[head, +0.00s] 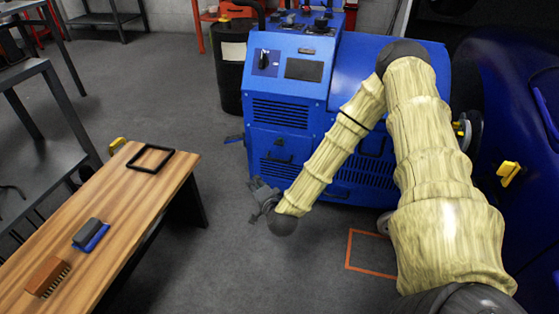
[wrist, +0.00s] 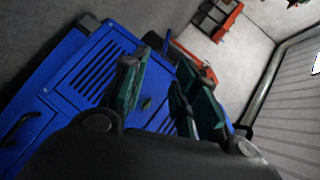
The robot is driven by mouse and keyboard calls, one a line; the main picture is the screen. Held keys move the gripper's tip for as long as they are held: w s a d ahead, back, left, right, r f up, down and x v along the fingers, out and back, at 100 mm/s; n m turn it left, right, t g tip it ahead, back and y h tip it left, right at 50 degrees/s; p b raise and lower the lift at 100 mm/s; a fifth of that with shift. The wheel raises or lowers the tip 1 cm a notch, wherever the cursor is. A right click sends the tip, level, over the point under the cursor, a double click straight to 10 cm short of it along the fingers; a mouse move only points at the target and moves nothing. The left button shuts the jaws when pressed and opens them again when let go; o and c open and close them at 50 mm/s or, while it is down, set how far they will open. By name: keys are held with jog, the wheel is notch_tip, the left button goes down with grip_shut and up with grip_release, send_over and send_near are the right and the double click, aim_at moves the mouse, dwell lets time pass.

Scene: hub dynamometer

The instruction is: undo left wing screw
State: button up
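The blue dynamometer cabinet (head: 290,95) stands ahead, with louvred vents on its front. A small dark fitting (head: 279,142) sits on the front between the vents; it may be a wing screw, but it is too small to tell. My gripper (head: 260,195) hangs low in front of the cabinet's lower left part. In the wrist view my gripper (wrist: 156,75) shows two dark green fingers spread apart with nothing between them. A small dark knob (wrist: 146,103) on the blue panel (wrist: 60,85) shows in the gap behind them. I cannot tell which fitting is the left wing screw.
A wooden bench (head: 120,215) at left holds a black frame (head: 151,158), a blue-and-grey block (head: 91,235) and a brush (head: 47,276). A black drum (head: 232,65) stands behind the cabinet's left side. A blue car (head: 520,130) is at right. Grey floor lies open between bench and cabinet.

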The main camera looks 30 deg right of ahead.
aim_at(279, 145)
jog(key=w+d+m+t+h+b, duration=0.1)
jog(key=w+d+m+h+b, duration=0.1)
jog(key=d+m+h+b, duration=0.3)
jog(key=w+d+m+t+b, duration=0.1)
jog(key=w+d+b, duration=0.15)
jog(key=d, duration=0.45)
jog(key=shift+m+h, duration=0.4)
jog(key=shift+s+d+r+b+x, duration=0.15)
jog(key=shift+b+x, duration=0.7)
jog(key=shift+x, duration=0.9)
jog(key=shift+s+d+b+x, duration=0.1)
jog(key=shift+d+b+x, duration=0.15)
jog(key=shift+b+x, duration=1.05)
jog(key=shift+s+d+r+b+x, duration=0.15)
jog(key=shift+b+x, duration=0.25)
jog(key=shift+x, duration=1.75)
jog(key=shift+w+f, duration=0.1)
grip_shut()
